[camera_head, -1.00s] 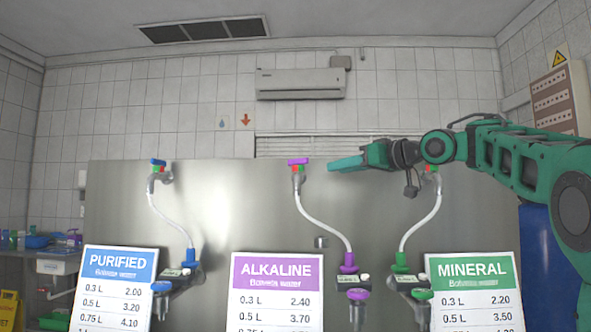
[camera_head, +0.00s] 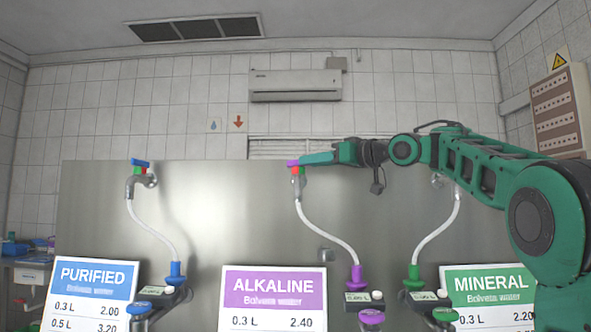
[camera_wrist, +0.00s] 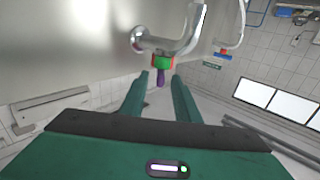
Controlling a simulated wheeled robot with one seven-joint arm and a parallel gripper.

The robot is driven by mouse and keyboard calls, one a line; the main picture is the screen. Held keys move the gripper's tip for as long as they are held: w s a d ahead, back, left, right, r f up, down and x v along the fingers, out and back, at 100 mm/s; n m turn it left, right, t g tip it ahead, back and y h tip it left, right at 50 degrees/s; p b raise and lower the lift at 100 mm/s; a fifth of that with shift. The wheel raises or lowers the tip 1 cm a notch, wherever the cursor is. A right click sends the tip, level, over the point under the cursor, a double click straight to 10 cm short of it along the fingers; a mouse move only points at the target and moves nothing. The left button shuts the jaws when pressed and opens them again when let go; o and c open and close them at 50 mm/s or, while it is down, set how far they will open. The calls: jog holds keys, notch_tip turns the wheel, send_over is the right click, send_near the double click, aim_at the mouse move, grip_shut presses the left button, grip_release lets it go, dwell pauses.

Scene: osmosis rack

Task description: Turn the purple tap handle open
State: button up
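The purple tap handle (camera_head: 293,163) sits on top of the middle tap on the steel panel, with red and green parts below it. My gripper (camera_head: 305,160) reaches in from the right at the handle's height, its tips beside it. In the wrist view my gripper (camera_wrist: 161,77) is open, and the purple handle (camera_wrist: 160,80) shows between the two fingertips with small gaps on each side. The metal spout (camera_wrist: 185,42) curves just beyond. Whether a finger touches the handle cannot be told.
The steel panel (camera_head: 225,205) stands close behind the taps. A blue-handled tap (camera_head: 140,163) is at left; another tap at right is partly behind my arm. Price signs (camera_head: 272,288) and hoses (camera_head: 325,232) are below. The space above the panel is clear.

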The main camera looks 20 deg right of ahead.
aim_at(287, 165)
jog(key=x, duration=0.6)
grip_shut()
